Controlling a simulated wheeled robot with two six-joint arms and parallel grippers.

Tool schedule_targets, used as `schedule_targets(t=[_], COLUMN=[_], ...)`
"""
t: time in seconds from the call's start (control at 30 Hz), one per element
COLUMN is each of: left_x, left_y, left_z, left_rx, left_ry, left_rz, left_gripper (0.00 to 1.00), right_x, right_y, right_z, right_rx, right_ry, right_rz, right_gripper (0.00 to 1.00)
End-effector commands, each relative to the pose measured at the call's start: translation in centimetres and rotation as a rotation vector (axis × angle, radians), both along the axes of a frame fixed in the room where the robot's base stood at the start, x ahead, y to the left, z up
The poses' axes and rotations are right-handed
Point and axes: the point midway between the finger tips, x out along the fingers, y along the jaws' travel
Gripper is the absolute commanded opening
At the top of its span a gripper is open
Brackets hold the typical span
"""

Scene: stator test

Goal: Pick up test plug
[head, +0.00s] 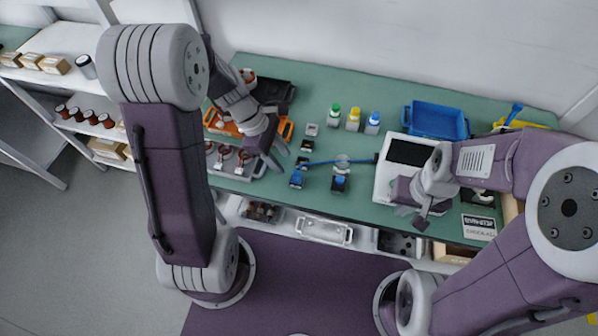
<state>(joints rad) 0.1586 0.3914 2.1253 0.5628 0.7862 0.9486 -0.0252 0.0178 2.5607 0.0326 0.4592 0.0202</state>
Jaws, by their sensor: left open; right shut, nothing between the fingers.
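A blue plug-like piece (297,179), which I take to be the test plug, lies on the green bench, at the left end of a blue cable (325,162). The cable runs right to a white tester (388,181) with a dark screen. A second small blue piece (340,184) with a pale round part above it stands to the right. My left gripper (281,161) is open and empty, just left of and above the plug in the picture. My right gripper (421,222) is shut and empty, in front of the tester, whose front it partly hides.
Green-, yellow- and blue-capped bottles (353,120) stand behind the cable. A blue bin (436,119) is at the back right. An orange tray (222,124) and a tray of red-topped parts (240,166) lie left, partly behind my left arm. A shelf (70,45) stands far left.

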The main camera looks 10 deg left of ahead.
Motion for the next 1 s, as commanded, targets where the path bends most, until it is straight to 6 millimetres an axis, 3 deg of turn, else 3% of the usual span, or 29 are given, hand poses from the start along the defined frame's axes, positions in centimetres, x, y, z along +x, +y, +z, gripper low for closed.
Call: schedule_targets(t=[0.1, 0.37, 0.6, 0.87, 0.9, 1.0], left_x=[-0.1, 0.0, 0.1, 0.2, 0.2, 0.2], left_y=[-0.9, -1.6, -3.6, -3.8, -3.8, -3.8], left_z=[-2.1, -3.5, -7.3, -7.6, -7.6, -7.6], left_rx=[0.0, 0.001, 0.001, 0.002, 0.002, 0.002], left_ry=[0.005, 0.001, 0.003, 0.0, 0.0, 0.0], left_rz=[-0.004, -0.006, -0.006, -0.004, -0.004, -0.005], left_gripper=[0.44, 0.44, 0.44, 0.44, 0.41, 0.13], right_x=[0.0, 0.0, 0.0, 0.0, 0.0, 0.0], right_y=[0.0, 0.0, 0.0, 0.0, 0.0, 0.0], right_z=[-0.6, -0.8, -1.8, -1.7, -1.7, -1.7], right_rx=[0.0, 0.0, 0.0, 0.0, 0.0, 0.0], right_ry=[0.0, 0.0, 0.0, 0.0, 0.0, 0.0], right_rz=[0.0, 0.0, 0.0, 0.0, 0.0, 0.0], right_gripper=[0.0, 0.0, 0.0, 0.0, 0.0, 0.0])
